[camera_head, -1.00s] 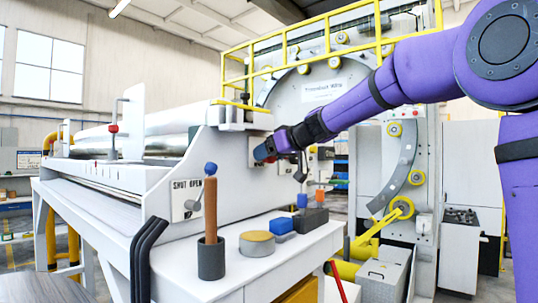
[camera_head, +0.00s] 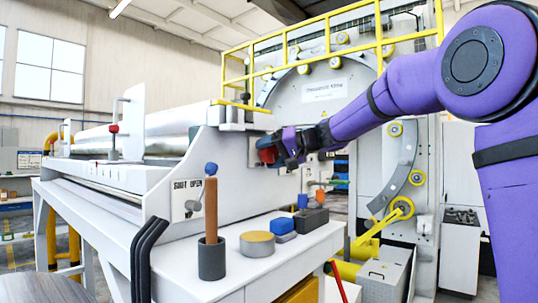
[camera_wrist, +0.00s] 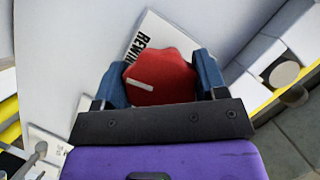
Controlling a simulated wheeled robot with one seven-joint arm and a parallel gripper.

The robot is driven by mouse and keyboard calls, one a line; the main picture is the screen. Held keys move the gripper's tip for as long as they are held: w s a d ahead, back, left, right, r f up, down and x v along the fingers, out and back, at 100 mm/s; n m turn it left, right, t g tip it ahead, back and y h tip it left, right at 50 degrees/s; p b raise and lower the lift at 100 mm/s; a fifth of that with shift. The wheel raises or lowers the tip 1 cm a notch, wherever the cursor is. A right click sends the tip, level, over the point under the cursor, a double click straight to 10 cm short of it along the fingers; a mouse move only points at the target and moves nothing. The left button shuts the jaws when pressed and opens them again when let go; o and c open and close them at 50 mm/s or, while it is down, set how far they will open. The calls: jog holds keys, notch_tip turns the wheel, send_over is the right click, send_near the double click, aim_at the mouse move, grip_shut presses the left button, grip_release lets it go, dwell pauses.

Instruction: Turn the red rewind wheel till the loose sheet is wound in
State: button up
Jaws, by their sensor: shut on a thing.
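The red rewind wheel (camera_wrist: 165,72) has a lobed rim and a short pale bar on its face. It sits on a pale panel in front of a white plate marked "REWI..." (camera_wrist: 148,38), the rest of which is hidden. My gripper (camera_wrist: 158,82) is shut on the wheel, one blue finger at each side. In the head view, my gripper (camera_head: 274,150) is at the machine's side panel, and a bit of red shows at its tip. A silvery roll or sheet (camera_head: 168,132) lies along the machine's top at left. I cannot tell whether any of it hangs loose.
A white side bench (camera_head: 230,285) holds a grey cup (camera_head: 211,262) with a brown rod, a round tan-topped tin (camera_head: 257,244), blue blocks (camera_head: 282,225) and a dark block (camera_head: 311,218). A "SHUT OPEN" plate (camera_head: 186,200) with a lever is left of my gripper. Yellow rails (camera_head: 300,45) run above.

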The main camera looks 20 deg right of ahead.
jog(key=m+y, duration=0.1)
jog(key=m, duration=0.2)
jog(key=m+y, duration=0.2)
jog(key=m, duration=0.1)
jog(key=m+t, duration=0.1)
jog(key=m, duration=0.2)
jog(key=m+t+y, duration=0.1)
jog(key=m, duration=0.2)
jog(key=shift+r+m+y, duration=0.1)
jog(key=shift+m+y, duration=0.2)
jog(key=shift+m, duration=0.1)
jog(key=shift+t, duration=0.4)
jog(key=o, duration=0.9)
jog(key=v, duration=1)
jog(key=shift+s+d, duration=0.2)
jog(key=shift+d, duration=0.2)
